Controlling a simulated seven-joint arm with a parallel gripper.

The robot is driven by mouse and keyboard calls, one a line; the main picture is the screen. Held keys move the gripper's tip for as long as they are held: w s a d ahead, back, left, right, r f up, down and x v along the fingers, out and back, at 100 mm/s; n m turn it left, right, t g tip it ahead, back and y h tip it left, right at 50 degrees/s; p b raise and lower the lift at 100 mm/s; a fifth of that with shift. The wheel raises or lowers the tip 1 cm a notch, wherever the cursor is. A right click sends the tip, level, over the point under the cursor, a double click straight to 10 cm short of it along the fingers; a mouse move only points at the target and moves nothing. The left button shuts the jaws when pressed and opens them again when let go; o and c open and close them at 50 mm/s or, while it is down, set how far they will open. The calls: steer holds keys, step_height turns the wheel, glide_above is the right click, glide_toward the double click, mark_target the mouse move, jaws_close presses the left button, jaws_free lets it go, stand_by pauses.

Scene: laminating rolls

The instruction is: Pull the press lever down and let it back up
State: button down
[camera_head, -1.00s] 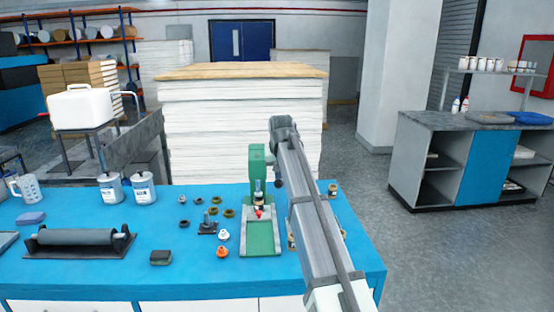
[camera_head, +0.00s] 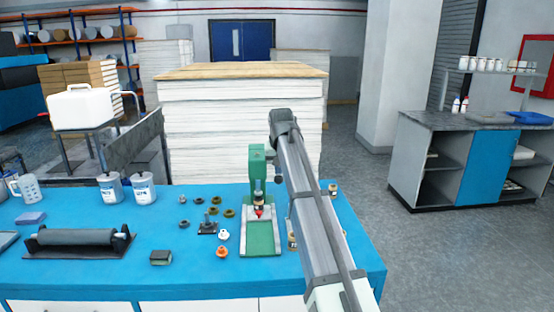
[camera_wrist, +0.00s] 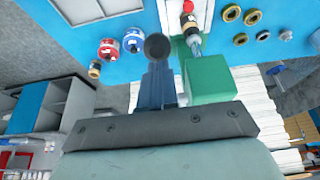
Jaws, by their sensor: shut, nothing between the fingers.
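The green press stands on the blue table, with its head (camera_head: 257,160) upright at the back and its base (camera_head: 261,238) in front. A red-tipped part (camera_head: 258,212) sits under the head. In the wrist view the green press head (camera_wrist: 209,78) is just right of my gripper (camera_wrist: 158,72). My gripper's fingers are shut and hold nothing. A dark round knob (camera_wrist: 157,46), seemingly the lever's end, shows just beyond the fingertips; I cannot tell whether they touch.
A black roller (camera_head: 78,238) lies on the left of the table, with two labelled cans (camera_head: 144,188) behind it. Several small rings and parts (camera_head: 222,235) lie left of the press. Tall white stacks (camera_head: 240,120) stand behind the table.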

step_height(320, 180, up, 11)
steer(key=shift+f, duration=0.2)
stand_by(1.3)
